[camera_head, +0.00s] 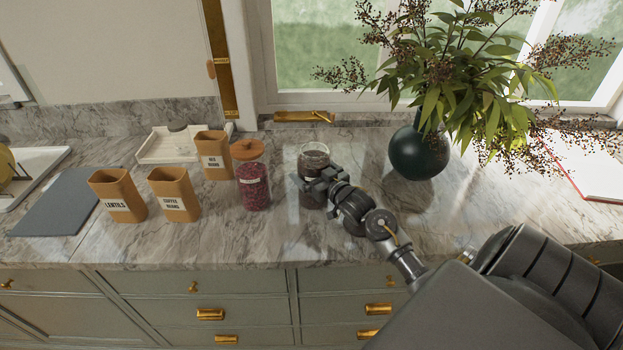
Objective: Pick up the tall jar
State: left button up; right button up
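A tall glass jar with dark contents (313,156) stands upright on the marble counter near the middle. My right gripper (314,184) is at this jar, coming in from the right and covering part of its front. Its fingers overlap the jar in the picture, but I cannot tell whether they press on the glass. A second jar with a round wooden lid and dark red contents (254,188) stands just left of it. My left gripper is not in view.
Wooden canisters (119,191), (175,190), (213,158) stand to the left, with a white tray (160,150) behind. A dark vase with leafy branches (419,152) stands right of the jar. An open book (595,160) lies far right. The counter front (250,240) is clear.

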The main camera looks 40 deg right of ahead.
jog(key=shift+s, duration=0.15)
jog(key=c, duration=1.4)
jog(key=shift+r, duration=0.1)
jog(key=shift+c, duration=0.6)
